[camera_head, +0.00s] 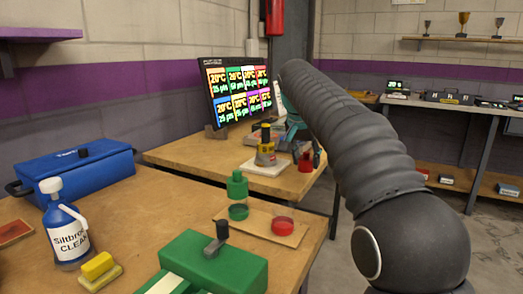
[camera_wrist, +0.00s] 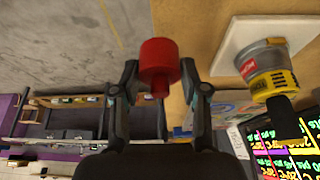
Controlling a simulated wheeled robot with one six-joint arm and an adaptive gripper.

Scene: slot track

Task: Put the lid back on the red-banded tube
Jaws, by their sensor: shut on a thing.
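My gripper (camera_wrist: 160,88) is shut on a red lid (camera_wrist: 158,60), a short cylinder with a narrower stem. In the head view the red lid (camera_head: 305,161) hangs below my gripper (camera_head: 304,146), in front of the far table. The red-banded tube (camera_head: 282,227) stands lidless on a flat tan board (camera_head: 262,214) at the near table's right end, nearer the camera than the lid. Only its red round part shows clearly. Beside it on the board is a green-banded tube (camera_head: 238,212) with a green lid (camera_head: 237,184) on top.
A yellow-and-grey container (camera_head: 265,148) stands on a white tile on the far table, near my gripper. A monitor (camera_head: 237,92) stands behind.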

